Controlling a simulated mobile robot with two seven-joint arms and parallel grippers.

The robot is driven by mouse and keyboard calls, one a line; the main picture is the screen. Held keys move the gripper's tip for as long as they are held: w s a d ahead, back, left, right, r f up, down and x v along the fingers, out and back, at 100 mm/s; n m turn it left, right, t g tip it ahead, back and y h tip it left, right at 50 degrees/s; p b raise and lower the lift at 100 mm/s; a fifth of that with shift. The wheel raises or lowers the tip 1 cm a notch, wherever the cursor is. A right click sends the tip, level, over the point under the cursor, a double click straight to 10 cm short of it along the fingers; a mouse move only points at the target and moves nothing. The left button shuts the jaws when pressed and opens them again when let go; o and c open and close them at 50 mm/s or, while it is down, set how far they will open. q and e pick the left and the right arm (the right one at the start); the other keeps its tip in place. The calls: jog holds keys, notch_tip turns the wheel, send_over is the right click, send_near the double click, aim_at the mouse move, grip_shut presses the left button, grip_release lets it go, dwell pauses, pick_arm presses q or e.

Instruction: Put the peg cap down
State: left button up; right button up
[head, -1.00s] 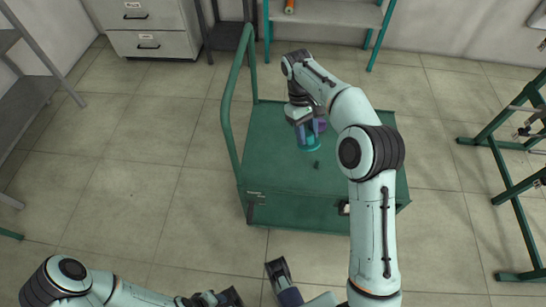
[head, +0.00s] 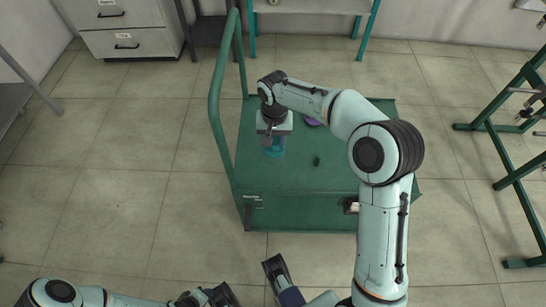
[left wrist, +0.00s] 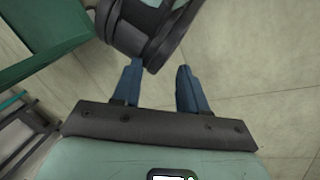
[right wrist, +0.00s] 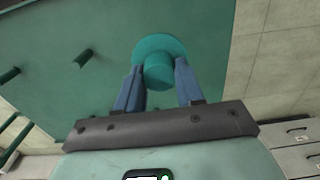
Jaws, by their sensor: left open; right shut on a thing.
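The teal peg cap (right wrist: 158,70), a round flange with a short cylindrical knob, is between the fingers of my right gripper (right wrist: 156,80). My right gripper is shut on the knob, with the flange beyond the fingertips. In the head view the cap (head: 275,149) is over the left part of the green cart top (head: 290,178), partly hidden by my right gripper (head: 274,138). I cannot tell whether the flange touches the top. My left gripper (left wrist: 159,70) is open and empty, low and away from the cart top.
A purple round thing (head: 312,121) lies on the cart top, partly behind my right arm. A small dark peg (head: 317,161) stands right of the cap. The cart's green handle (head: 216,110) rises at the left. The cart top's front middle is clear.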

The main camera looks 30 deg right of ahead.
notch_tip(320, 180, down, 10)
jog(key=shift+r+b, duration=0.2)
jog(key=shift+b, duration=0.8)
jog(key=o, duration=1.2)
jog(key=shift+c, duration=0.2)
pick_arm(q)
jog(key=shift+t, duration=0.5)
jog(key=w, duration=0.1)
jog(key=w+a+f, duration=0.1)
jog(key=w+f, duration=0.1)
jog(key=shift+w+a+f, duration=0.2)
jog(key=shift+w+a, duration=0.05)
jog(key=shift+a, duration=0.15)
pick_arm(e)
jog(key=shift+r, duration=0.1)
notch_tip(320, 180, up, 12)
jog(key=p, duration=0.3)
pick_arm(q)
jog(key=shift+g, duration=0.7)
jog(key=s+r, duration=0.1)
jog(key=s+d+r, duration=0.1)
jog(key=s, duration=0.1)
jog(key=s+d+r, duration=0.1)
jog(key=shift+s+d, duration=0.15)
jog(key=shift+s, duration=0.05)
jog(key=shift+s, duration=0.1)
